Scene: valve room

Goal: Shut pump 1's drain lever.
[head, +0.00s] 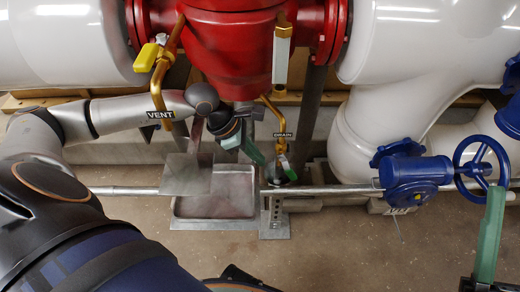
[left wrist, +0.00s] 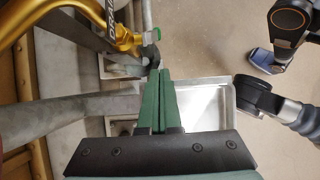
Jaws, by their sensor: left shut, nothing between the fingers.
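The brass drain pipe (head: 268,108) with its black DRAIN label (head: 282,134) comes down below the red pump (head: 230,45). A small lever with a green end (head: 288,168) is at its lower end. In the left wrist view the green end (left wrist: 152,36) shows just beyond my fingertips, beside the brass pipe (left wrist: 122,40). My left gripper (head: 260,158) is shut and empty, just left of the lever; I cannot tell whether it touches. It also shows in the left wrist view (left wrist: 159,72). My right gripper (head: 495,190) is at the lower right, away from the pump; its jaw state is unclear.
A brass VENT pipe (head: 160,85) with a yellow lever (head: 147,57) is to the left. A white lever (head: 282,50) hangs before the pump. A metal tray (head: 215,211) lies below. A horizontal rail (head: 335,190) and a blue handwheel valve (head: 412,178) are to the right.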

